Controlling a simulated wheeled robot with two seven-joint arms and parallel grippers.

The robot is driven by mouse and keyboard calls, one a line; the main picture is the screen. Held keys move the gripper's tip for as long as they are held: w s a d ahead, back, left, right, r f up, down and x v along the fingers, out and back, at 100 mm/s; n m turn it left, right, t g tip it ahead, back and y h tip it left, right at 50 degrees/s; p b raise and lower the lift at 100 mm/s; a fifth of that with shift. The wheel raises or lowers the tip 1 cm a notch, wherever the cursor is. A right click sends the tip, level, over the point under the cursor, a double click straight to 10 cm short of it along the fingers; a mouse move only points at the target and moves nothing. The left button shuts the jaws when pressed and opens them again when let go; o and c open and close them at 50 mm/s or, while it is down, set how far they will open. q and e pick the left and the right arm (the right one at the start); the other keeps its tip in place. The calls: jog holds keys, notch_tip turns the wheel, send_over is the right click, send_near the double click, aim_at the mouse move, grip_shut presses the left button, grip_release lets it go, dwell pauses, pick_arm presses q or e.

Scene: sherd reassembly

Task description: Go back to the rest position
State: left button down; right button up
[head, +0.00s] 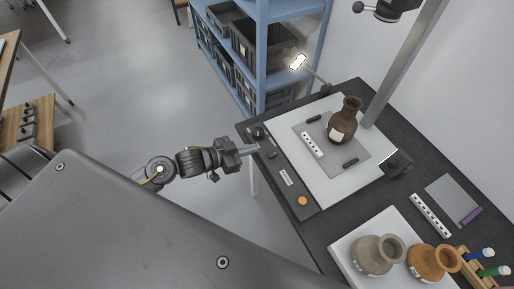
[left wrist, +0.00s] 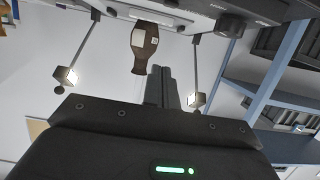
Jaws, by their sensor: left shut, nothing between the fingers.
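My left gripper (head: 250,149) reaches in from the left in the head view, just off the left edge of the dark table. It is shut and empty. In the left wrist view its closed fingers (left wrist: 162,87) point toward a dark brown vase (left wrist: 145,44), with a clear gap between. In the head view the brown vase (head: 343,122) stands upright on a grey mat (head: 341,160) with a white label on its side. My right gripper is in neither view.
A white tray (head: 345,252) holds a grey-beige pot (head: 374,255) and an orange pot (head: 432,262). A tube rack (head: 470,262) stands at the lower right. Lamps stand near the mat. A blue shelf (head: 272,12) with dark bins stands behind.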

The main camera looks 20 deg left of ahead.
pick_arm(q)
jog(key=shift+s+a+r, duration=0.1)
jog(key=shift+s, duration=0.05)
dwell(0.3)
jog(key=a+f+n+g+y, duration=0.1)
jog(key=a+f+y, duration=0.2)
jog(key=a+f, duration=0.35)
jog(key=a+f+y, duration=0.2)
jog(key=a+f, duration=0.1)
jog(key=f, duration=0.6)
jog(key=s+a+f+n+g+y, duration=0.1)
jog(key=s+a+f+g+y, duration=0.1)
jog(key=s+f, duration=0.5)
jog(key=s+a+f+n+g+y, duration=0.1)
jog(key=s+a+f, duration=0.25)
jog(key=f, duration=0.65)
jog(key=s+d+f+n+g+y, duration=0.1)
jog(key=s+f+g, duration=0.1)
jog(key=s+f, duration=0.5)
jog(key=s+d+f+g, duration=0.1)
jog(key=s+f+g, duration=0.15)
jog(key=s, duration=0.75)
jog(key=s+d+f+n+g, duration=0.1)
jog(key=s+d+f+g, duration=0.1)
jog(key=s+d, duration=0.5)
jog(key=s+f, duration=0.1)
jog(key=s, duration=0.3)
jog(key=shift+d+f, duration=0.3)
jog(key=shift+f, duration=0.1)
